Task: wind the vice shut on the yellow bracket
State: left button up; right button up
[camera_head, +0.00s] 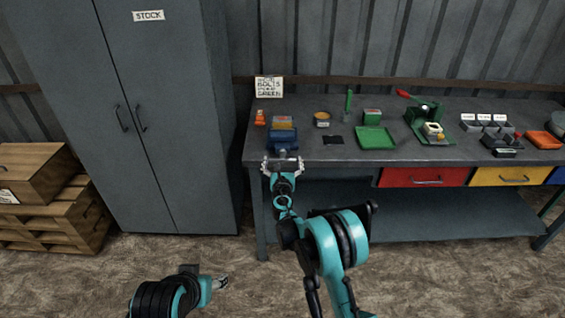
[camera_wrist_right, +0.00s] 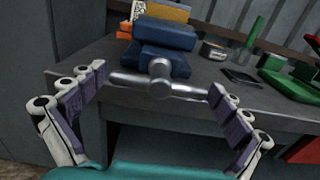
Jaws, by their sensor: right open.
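The blue vice (camera_head: 283,139) stands at the front left edge of the bench; it also fills the top middle of the right wrist view (camera_wrist_right: 165,60). The yellow bracket (camera_wrist_right: 167,12) shows upright at the vice's top, behind its front blue jaw; its lower part is hidden. The vice's silver handle, a crossbar on a round hub (camera_wrist_right: 160,80), sticks out toward me. My right gripper (camera_head: 283,167) is open in front of the vice, its fingertips near the two ends of the crossbar; contact is unclear. My left gripper (camera_head: 220,283) is low over the floor, far from the bench.
The bench (camera_head: 335,155) carries a green tray (camera_head: 375,138), a green press with a red lever (camera_head: 423,112), grey bins (camera_head: 487,124) and an orange tray (camera_head: 543,140) to the right. An orange bottle (camera_head: 260,117) stands left of the vice. A grey cabinet (camera_head: 170,110) stands at left.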

jog(key=c, duration=0.9)
jog(key=shift+m, duration=0.4)
jog(key=m, duration=0.2)
jog(key=shift+m+b, duration=0.35)
jog(key=shift+m, duration=0.05)
jog(key=m, duration=0.4)
jog(key=shift+d+m+b, duration=0.1)
jog(key=shift+m+b, duration=0.2)
jog(key=shift+b, duration=0.05)
jog(key=m, duration=1.1)
jog(key=shift+m, duration=0.3)
